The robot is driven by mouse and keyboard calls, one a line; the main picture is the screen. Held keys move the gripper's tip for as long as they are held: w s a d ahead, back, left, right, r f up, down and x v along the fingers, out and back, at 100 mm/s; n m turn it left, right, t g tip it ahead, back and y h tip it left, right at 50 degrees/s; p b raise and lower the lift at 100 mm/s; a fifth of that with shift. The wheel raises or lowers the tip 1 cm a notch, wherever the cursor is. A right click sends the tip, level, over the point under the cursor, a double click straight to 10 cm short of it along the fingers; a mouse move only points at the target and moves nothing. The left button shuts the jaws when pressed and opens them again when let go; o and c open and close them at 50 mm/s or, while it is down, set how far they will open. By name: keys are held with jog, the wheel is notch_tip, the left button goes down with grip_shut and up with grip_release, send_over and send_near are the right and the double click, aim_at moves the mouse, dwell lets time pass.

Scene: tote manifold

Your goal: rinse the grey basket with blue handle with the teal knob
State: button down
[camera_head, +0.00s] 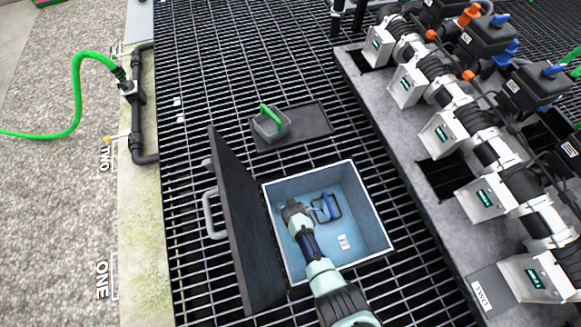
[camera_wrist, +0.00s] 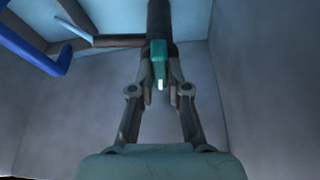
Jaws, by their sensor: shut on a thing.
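The grey basket with blue handle (camera_head: 326,208) sits inside the light-blue tote (camera_head: 376,232), near its middle. Its blue handle (camera_wrist: 38,52) shows at the upper left of the wrist view. The teal knob (camera_wrist: 159,58) is on a dark upright pipe (camera_wrist: 159,20) in the wrist view. My gripper (camera_wrist: 160,78) is shut on the teal knob, one finger on each side. In the head view my gripper (camera_head: 293,210) reaches down into the tote, just left of the basket. It hides the knob there. I see no water flow.
The tote's dark lid (camera_head: 243,225) stands open at the left. A basket with green handle (camera_head: 270,123) sits on a dark mat (camera_head: 310,122) behind the tote. Small white pieces (camera_head: 343,242) lie in the tote. A valve manifold (camera_head: 480,150) lines the right. Grating surrounds the tote.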

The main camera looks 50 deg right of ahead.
jog(key=m, duration=0.3)
jog(key=shift+g+h+b, duration=0.4)
jog(key=c, duration=1.1)
grip_release()
jog(key=shift+c, duration=0.2)
notch_tip(320, 180, up, 10)
